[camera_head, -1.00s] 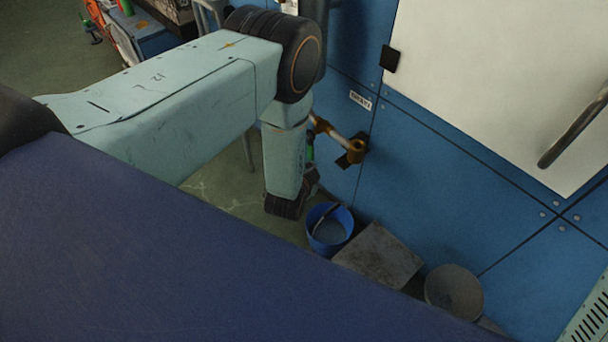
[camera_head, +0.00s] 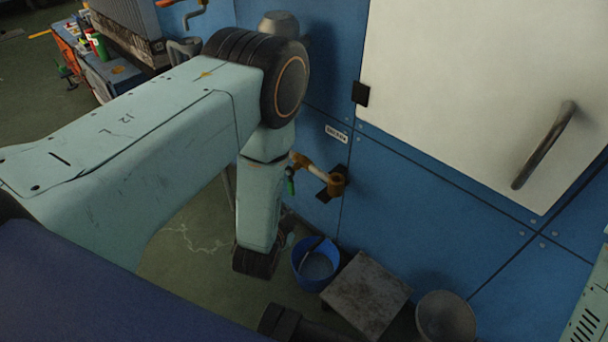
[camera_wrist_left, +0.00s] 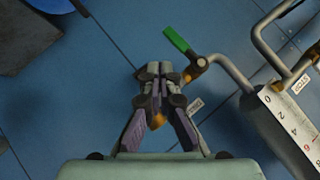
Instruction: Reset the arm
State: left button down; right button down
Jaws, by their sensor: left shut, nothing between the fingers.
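My left arm (camera_head: 120,135) reaches in from the left in the head view, bends at a dark ribbed joint (camera_head: 285,85), and its forearm (camera_head: 260,200) hangs down to a dark wrist joint. The left gripper is mostly hidden behind the forearm in that view. In the left wrist view, the left gripper (camera_wrist_left: 153,70) has its fingers together with nothing between them. A green-handled pipe fitting (camera_wrist_left: 183,42) is just right of the fingertips in that picture; I cannot tell the gap in depth. My right gripper is not in view.
A blue panelled wall (camera_head: 430,190) with a white door (camera_head: 450,80) is at right. A brass-coloured pipe fitting (camera_head: 335,182) sticks out near my forearm. A blue bucket (camera_head: 316,265), a grey box (camera_head: 367,295) and a round grey bowl (camera_head: 445,318) stand along the wall's foot.

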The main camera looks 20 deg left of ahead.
pick_arm(q)
jog(key=s+f+n+g+h+p, duration=0.1)
jog(key=s+f+n+g+p, duration=0.15)
jog(key=s+n+g, duration=0.9)
jog(key=s+r+m+p, duration=0.1)
jog(key=s+r+p, duration=0.2)
jog(key=s, duration=0.6)
jog(key=s+r+m+h+p, duration=0.1)
jog(key=s+r+m+p, duration=0.1)
jog(key=s+r, duration=0.5)
jog(key=s+p, duration=0.1)
jog(key=s, duration=0.1)
jog(key=shift+s+r, duration=0.15)
jog(key=shift+s, duration=0.25)
